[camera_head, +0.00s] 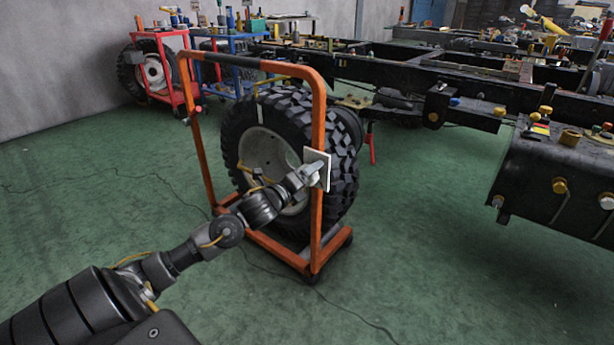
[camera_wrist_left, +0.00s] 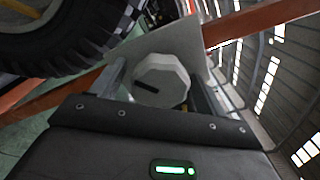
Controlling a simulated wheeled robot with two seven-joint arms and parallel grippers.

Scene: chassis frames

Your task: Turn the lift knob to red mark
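The lift knob (camera_wrist_left: 165,78) is a pale, many-sided dial with a black pointer line aimed left in the left wrist view. It sits on a white plate (camera_wrist_left: 140,50), which also shows in the head view on the right post of an orange wheel lift frame (camera_head: 319,115). My left gripper (camera_head: 313,172) is at the plate and hides the knob in the head view. In the wrist view its fingers stand apart on either side of the knob, with small gaps showing. I cannot make out a red mark. My right gripper is not in view.
A large tyre (camera_head: 345,150) stands inside the orange frame, close behind the plate. A black chassis (camera_head: 400,72) fills the right and back. A red tool cart (camera_head: 165,70) stands at the back left. The green floor (camera_head: 90,180) on the left is clear.

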